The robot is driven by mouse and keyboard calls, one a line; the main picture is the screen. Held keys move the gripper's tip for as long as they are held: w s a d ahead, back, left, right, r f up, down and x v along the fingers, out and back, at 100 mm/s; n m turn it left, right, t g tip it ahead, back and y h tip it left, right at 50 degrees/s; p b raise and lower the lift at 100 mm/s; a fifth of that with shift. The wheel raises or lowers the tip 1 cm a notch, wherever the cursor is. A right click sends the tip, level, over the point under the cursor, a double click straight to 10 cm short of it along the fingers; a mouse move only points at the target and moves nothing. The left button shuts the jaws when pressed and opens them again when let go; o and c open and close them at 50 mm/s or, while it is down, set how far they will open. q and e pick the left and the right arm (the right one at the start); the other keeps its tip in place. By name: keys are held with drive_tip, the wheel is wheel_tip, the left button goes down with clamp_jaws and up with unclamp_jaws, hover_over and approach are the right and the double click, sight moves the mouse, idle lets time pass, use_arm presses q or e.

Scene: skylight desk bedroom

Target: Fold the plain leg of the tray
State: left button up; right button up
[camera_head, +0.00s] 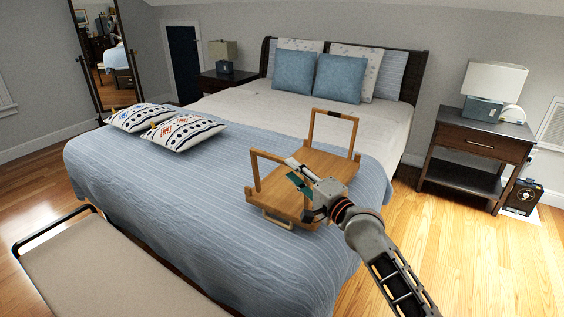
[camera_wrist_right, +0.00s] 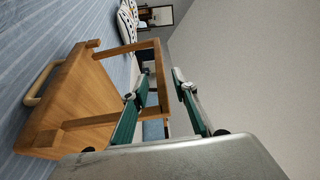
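The wooden tray (camera_head: 330,162) lies on the near right corner of the bed with two U-shaped legs standing up. The near leg (camera_head: 256,172) is plain wood; the far leg (camera_head: 354,136) has a dark band on its crossbar. My right gripper (camera_head: 294,172) is at the right end of the plain leg's crossbar and hides part of it. In the right wrist view the gripper (camera_wrist_right: 160,78) has its green fingers apart, with the plain leg's crossbar (camera_wrist_right: 159,50) showing in the gap. I cannot tell whether they touch it. My left gripper is not in view.
The tray stands on the blue blanket (camera_head: 215,200), with a handle (camera_head: 278,220) on its near side. Patterned cushions (camera_head: 183,132) lie at the left. A bench (camera_head: 100,270) stands at the bed's foot. A nightstand (camera_head: 478,143) is at right, with open floor before it.

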sight(283, 163)
drive_tip(key=x, duration=0.6)
drive_tip(key=shift+b, duration=0.3)
clamp_jaws()
